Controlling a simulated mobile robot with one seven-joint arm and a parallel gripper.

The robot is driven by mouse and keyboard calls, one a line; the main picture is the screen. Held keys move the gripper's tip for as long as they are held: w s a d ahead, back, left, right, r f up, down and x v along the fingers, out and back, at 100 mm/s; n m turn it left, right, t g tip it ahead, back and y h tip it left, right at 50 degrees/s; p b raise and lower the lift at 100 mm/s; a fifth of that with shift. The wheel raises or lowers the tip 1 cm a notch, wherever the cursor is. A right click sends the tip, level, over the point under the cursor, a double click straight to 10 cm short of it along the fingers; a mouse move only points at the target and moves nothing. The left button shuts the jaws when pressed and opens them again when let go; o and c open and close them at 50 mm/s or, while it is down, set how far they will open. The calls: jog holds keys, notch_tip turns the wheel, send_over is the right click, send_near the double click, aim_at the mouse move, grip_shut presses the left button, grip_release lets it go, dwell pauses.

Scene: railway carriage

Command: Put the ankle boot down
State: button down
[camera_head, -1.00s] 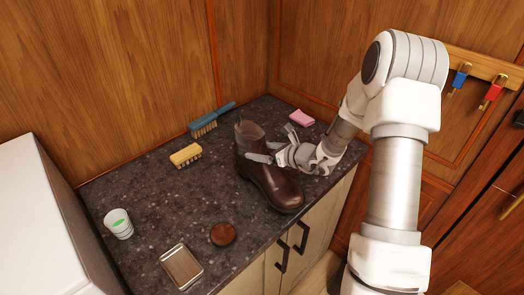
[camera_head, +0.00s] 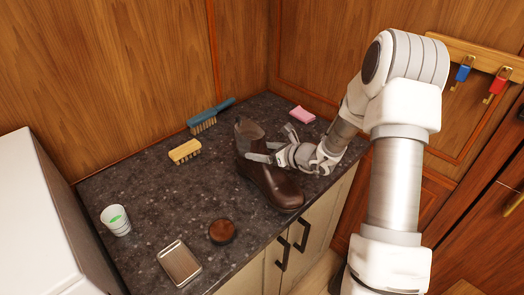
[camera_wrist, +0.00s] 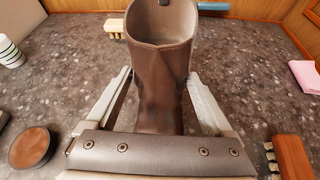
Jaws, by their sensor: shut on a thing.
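The dark brown ankle boot (camera_head: 272,186) is upright over the dark speckled counter (camera_head: 160,212), its toe toward the front edge. Its open shaft top faces up in the wrist view (camera_wrist: 162,70). My gripper (camera_head: 262,156) reaches in from the right and is shut on the boot, with one finger on each side of the shaft in the wrist view (camera_wrist: 163,92). The sole looks at or very near the counter; I cannot tell whether it touches. The heel side is partly hidden by my gripper.
A blue-handled brush (camera_head: 210,116), a yellow brush (camera_head: 184,151) and a pink cloth or sponge (camera_head: 302,115) lie behind. A white cup (camera_head: 116,220), a metal tin (camera_head: 179,263) and a round brown tin (camera_head: 222,231) stand at front left. A wooden-backed brush (camera_wrist: 292,157) lies at lower right.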

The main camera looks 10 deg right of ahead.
jog(key=shift+c, duration=0.6)
grip_release()
jog(key=shift+r, duration=0.1)
jog(key=shift+o, duration=0.6)
jog(key=shift+s+d, duration=0.1)
jog(key=v, duration=1.7)
jog(key=shift+b, duration=0.4)
jog(key=shift+r, duration=0.15)
grip_shut()
